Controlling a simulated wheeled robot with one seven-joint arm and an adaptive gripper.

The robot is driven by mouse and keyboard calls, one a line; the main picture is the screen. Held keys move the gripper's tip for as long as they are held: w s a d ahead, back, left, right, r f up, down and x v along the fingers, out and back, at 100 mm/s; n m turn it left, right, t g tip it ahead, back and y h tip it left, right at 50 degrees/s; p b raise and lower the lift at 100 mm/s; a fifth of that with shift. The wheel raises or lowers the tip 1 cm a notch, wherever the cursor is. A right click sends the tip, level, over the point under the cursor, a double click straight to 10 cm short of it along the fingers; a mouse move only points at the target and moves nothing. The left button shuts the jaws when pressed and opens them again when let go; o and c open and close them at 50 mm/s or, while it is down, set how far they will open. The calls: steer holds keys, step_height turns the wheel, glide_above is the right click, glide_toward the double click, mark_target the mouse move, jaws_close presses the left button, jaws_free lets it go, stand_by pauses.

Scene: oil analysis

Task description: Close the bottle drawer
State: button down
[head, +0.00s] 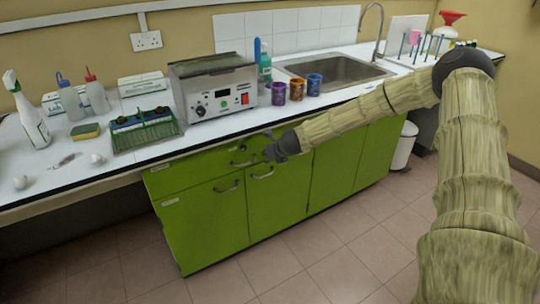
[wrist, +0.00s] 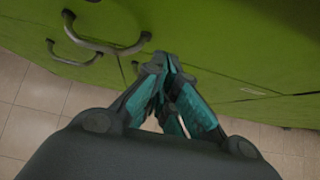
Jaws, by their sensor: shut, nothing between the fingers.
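The green drawer front (head: 190,176) sits under the counter at the top of the cabinet, with a dark curved handle (head: 242,162) near its right end. It looks about flush with the cabinet face; a small gap cannot be ruled out. No bottle shows inside it. My gripper (head: 268,151) is at the right end of this front, beside the handle. In the wrist view my gripper (wrist: 167,63) has its fingertips together and empty, close to the green face, beside a curved handle (wrist: 105,47). Whether the fingertips touch the face cannot be told.
Two lower doors (head: 205,228) with handles are below. The white counter (head: 200,134) overhangs above my gripper, with a spray bottle (head: 28,115), a grey heating device (head: 214,88) and mugs (head: 297,89) on it. The tiled floor (head: 310,258) in front is clear.

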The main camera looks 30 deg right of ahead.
steer(key=v, duration=1)
steer(key=shift+s+a+p, duration=0.15)
steer(key=shift+s+p, duration=0.1)
steer(key=shift+p, duration=0.1)
steer(key=shift+f, duration=0.15)
steer(key=s+a+f+n+g+p, duration=0.3)
steer(key=s+a+f+n+g, duration=0.1)
steer(key=s+a+f+n, duration=1.25)
steer(key=s+a+f+n+g, duration=0.1)
steer(key=s+a+f+n, duration=0.1)
steer(key=s+n, duration=0.4)
steer(key=s+a+f+n+g+p, duration=0.1)
steer(key=s+f+n, duration=0.3)
steer(key=s, duration=1)
steer(key=s+a+f+n+g+p, duration=0.1)
steer(key=s+a+f+n+g, duration=0.2)
steer(key=s+n, duration=0.6)
steer(key=shift+s+a, duration=0.2)
steer(key=shift+s, duration=0.45)
